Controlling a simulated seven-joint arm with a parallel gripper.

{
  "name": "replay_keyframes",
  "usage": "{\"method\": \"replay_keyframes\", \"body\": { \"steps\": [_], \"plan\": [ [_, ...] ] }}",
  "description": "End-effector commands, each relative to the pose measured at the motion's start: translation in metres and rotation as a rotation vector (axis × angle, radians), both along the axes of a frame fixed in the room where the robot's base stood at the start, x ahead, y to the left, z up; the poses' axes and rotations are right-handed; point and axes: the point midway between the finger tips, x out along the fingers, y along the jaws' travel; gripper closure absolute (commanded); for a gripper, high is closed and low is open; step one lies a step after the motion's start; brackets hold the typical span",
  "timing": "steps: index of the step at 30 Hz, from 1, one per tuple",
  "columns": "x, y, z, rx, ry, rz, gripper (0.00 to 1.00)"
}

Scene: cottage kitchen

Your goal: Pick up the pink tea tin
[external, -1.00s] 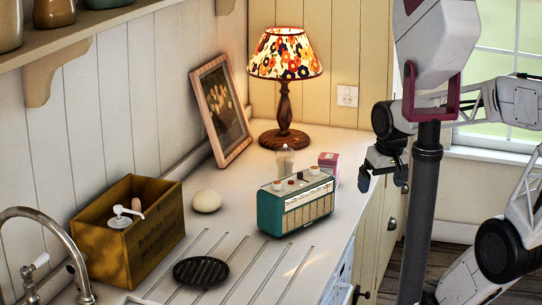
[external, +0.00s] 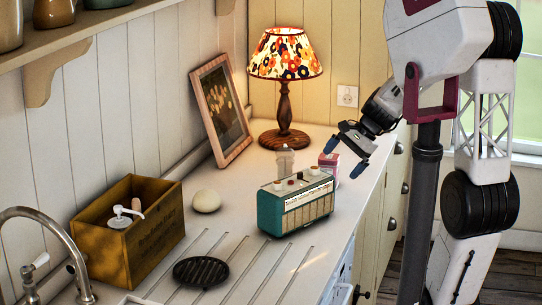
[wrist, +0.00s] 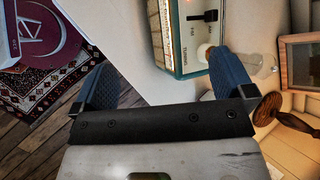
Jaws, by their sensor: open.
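The pink tea tin (external: 328,161) stands on the counter just behind the teal radio, in the external view. It is a small box, and the radio hides its lower part. My gripper (external: 344,158) is open and empty, with its blue fingertips close above and beside the tin in the picture. Whether a finger touches the tin I cannot tell. In the wrist view my open gripper (wrist: 165,82) shows with its fingers wide apart, and I cannot make out the tin there.
The teal radio (external: 295,207) stands close in front of the tin. A clear bottle (external: 285,162) is to its left, and the lamp (external: 284,112) and picture frame (external: 222,112) stand behind. The counter's right edge is close by.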

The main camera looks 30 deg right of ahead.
Motion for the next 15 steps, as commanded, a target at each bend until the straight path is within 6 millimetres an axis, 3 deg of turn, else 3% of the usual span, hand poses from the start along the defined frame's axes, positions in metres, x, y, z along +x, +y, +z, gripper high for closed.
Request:
{"method": "replay_keyframes", "body": {
  "steps": [6,15],
  "plan": [
    [0.057,-0.028,-0.016,0.183,0.082,-0.221,0.0],
    [0.126,-0.076,-0.043,0.425,0.181,-0.5,0.0]
  ]
}}
